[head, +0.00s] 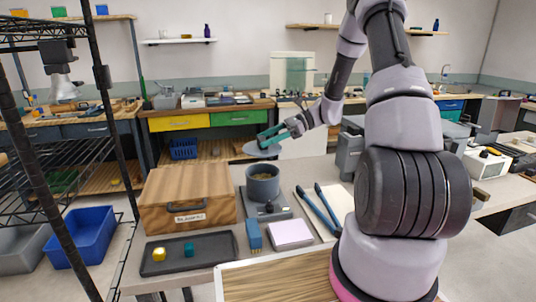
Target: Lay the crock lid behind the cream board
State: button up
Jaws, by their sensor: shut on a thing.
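My gripper (268,138) is shut on the crock lid (257,151), a grey-blue disc. It holds the lid in the air, roughly level, above and behind the crock (263,188). The crock is a grey round pot, open at the top, with brownish contents. A cream board (343,198) lies flat on the table to the right of the crock, with blue tongs (317,211) lying across its left part. My arm hides part of the area to the board's right.
A wooden box (187,192) with a label stands left of the crock. Bare table shows behind the board.

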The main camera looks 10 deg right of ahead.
jog(key=shift+w+r, duration=0.15)
jog(key=shift+r, duration=0.35)
jog(key=w+m+t, duration=0.1)
jog(key=w+d+m+t, duration=0.1)
jog(key=t, duration=0.1)
jog(key=w+d+f+m+t, duration=0.1)
jog(key=w, duration=0.1)
jog(key=shift+d+m+h, duration=0.25)
jog(key=shift+m+h, duration=0.05)
jog(key=w+d+f+m+t+h, duration=0.1)
jog(key=d+f+m+t+h, duration=0.1)
jog(key=d+f+m+t, duration=0.1)
jog(key=w+d+f+m+t+h, duration=0.2)
jog(key=d+f+m+t+h, duration=0.1)
jog(key=d+f, duration=0.3)
jog(key=w+d+f+m+t+h, duration=0.2)
jog(key=d+f+m+t+h, duration=0.1)
jog(key=d, duration=0.4)
jog(key=shift+w+d+f+m, duration=0.15)
jog(key=shift+f+m, duration=0.1)
jog(key=shift+f, duration=0.3)
jog(key=shift+d+f+m, duration=0.15)
jog(key=shift+f+m, duration=0.1)
jog(key=shift+f, duration=2.75)
jog(key=shift+f, duration=0.15)
jog(key=o, duration=1.4)
jog(key=shift+o, duration=0.2)
